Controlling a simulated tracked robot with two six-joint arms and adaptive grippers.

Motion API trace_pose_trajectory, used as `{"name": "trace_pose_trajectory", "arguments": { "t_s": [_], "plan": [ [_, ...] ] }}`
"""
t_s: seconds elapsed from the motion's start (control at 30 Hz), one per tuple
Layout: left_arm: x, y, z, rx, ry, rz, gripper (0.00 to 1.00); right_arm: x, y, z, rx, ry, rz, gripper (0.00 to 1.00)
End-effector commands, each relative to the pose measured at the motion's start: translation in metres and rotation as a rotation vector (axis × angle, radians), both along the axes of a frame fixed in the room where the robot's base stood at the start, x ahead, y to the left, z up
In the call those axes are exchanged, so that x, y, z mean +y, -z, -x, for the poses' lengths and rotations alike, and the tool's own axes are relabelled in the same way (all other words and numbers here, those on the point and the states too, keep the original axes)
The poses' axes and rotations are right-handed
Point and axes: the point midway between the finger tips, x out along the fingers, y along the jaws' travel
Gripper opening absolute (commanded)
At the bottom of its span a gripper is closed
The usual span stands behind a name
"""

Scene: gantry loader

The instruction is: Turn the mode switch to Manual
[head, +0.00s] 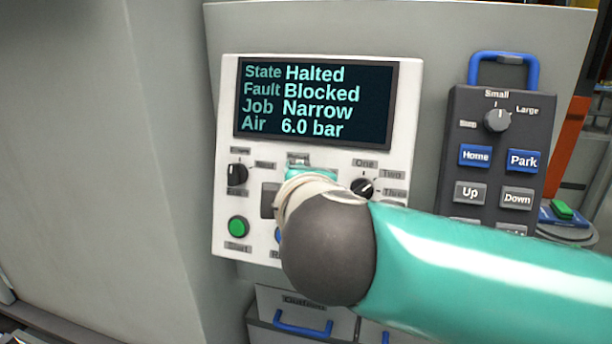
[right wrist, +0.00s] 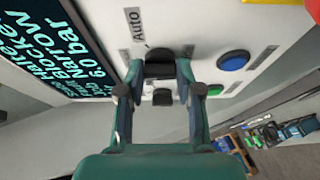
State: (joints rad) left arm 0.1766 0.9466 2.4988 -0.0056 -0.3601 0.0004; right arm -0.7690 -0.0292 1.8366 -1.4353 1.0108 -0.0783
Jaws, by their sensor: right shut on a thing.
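The white control panel (head: 408,85) stands upright on the grey machine. In the right wrist view, a black knob (right wrist: 160,55) with an "Auto" label beside it appears to be the mode switch. My right gripper (right wrist: 160,68) is shut on it, one finger on each side. Its pointer direction cannot be told. In the head view, my arm hides this knob and the fingers. My left gripper is not in view.
The panel's screen (head: 315,103) reads Halted, Blocked, Narrow, 6.0 bar. Nearby are a left black knob (head: 237,174), a right knob (head: 361,188), a green button (head: 238,227) and a blue button (right wrist: 232,61). A dark pendant (head: 457,130) hangs at right.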

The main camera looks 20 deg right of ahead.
Motion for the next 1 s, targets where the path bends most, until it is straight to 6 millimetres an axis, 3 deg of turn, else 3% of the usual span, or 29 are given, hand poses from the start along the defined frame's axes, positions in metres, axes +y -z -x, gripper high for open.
{"name": "trace_pose_trajectory", "arguments": {
  "t_s": [0.47,0.5,0.63,1.0],
  "plan": [
    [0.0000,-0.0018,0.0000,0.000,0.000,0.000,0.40,0.0041,0.0023,0.0004,0.014,-0.019,0.016,0.00],
    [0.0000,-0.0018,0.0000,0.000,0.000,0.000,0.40,0.0042,0.0024,0.0004,0.015,-0.019,0.015,0.37],
    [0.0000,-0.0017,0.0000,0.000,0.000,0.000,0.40,0.0032,0.0024,0.0003,0.015,-0.016,0.016,0.58],
    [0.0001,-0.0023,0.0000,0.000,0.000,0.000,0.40,0.0012,0.0007,0.0019,0.012,-0.009,0.014,0.60]
  ]
}}
